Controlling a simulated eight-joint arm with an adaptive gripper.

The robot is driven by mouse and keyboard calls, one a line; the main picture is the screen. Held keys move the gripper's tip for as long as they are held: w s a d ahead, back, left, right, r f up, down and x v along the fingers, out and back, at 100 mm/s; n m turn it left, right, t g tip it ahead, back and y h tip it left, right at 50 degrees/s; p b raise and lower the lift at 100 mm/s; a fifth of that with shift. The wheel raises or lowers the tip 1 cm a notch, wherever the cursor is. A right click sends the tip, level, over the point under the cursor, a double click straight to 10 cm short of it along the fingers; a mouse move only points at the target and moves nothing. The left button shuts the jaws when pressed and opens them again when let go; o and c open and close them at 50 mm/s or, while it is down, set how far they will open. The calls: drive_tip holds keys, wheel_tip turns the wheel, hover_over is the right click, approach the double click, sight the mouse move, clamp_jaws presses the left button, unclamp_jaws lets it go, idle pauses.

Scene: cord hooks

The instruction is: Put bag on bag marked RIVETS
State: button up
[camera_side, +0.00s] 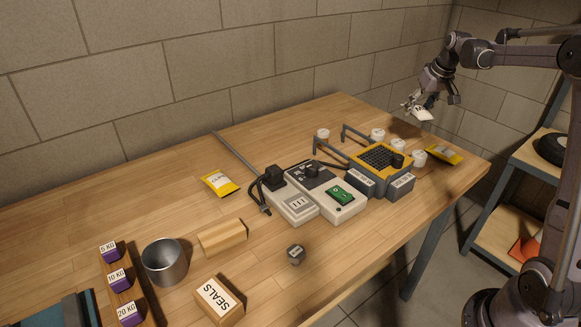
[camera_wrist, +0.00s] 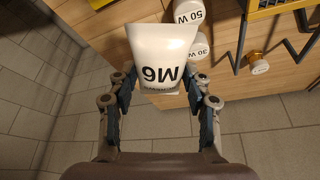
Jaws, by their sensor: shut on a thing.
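My gripper (camera_side: 421,107) is shut on a white bag (camera_side: 424,115), held in the air above the far right corner of the table. In the wrist view my gripper (camera_wrist: 158,88) has its fingers on both sides of the white bag (camera_wrist: 161,48), which bears dark lettering that looks like M6. A yellow bag (camera_side: 444,154) lies on the table near the right edge, below the gripper. A second yellow bag (camera_side: 220,184) lies left of the grey devices. I cannot read either yellow bag's label surely.
White round pieces (camera_side: 419,158) marked in watts stand by a yellow and grey device (camera_side: 379,165) with hooks. Pale devices (camera_side: 312,192) fill the table's middle. A metal cup (camera_side: 165,262), a SEALS block (camera_side: 218,299) and purple weights (camera_side: 120,280) are in front. The back left of the table is free.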

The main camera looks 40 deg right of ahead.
drive_tip(key=s+d+m, duration=0.1)
drive_tip(key=s+d, duration=0.2)
drive_tip(key=s, duration=0.4)
drive_tip(key=s+d+r+m+g+h, duration=0.1)
drive_tip(key=s+d+m, duration=0.1)
drive_tip(key=s+d, duration=0.3)
drive_tip(key=s+d+m, duration=0.1)
drive_tip(key=s+d, duration=0.1)
drive_tip(key=s, duration=0.6)
hover_over(444, 147)
drive_tip(key=s, duration=0.1)
drive_tip(key=f, duration=0.6)
drive_tip(key=shift+s+a+f, duration=0.1)
drive_tip(key=shift+a+f, duration=0.25)
drive_tip(key=shift+a, duration=0.05)
drive_tip(key=shift+f, duration=2.05)
drive_tip(key=shift+f, duration=0.1)
drive_tip(key=o, duration=1.2)
drive_tip(key=shift+o, duration=0.2)
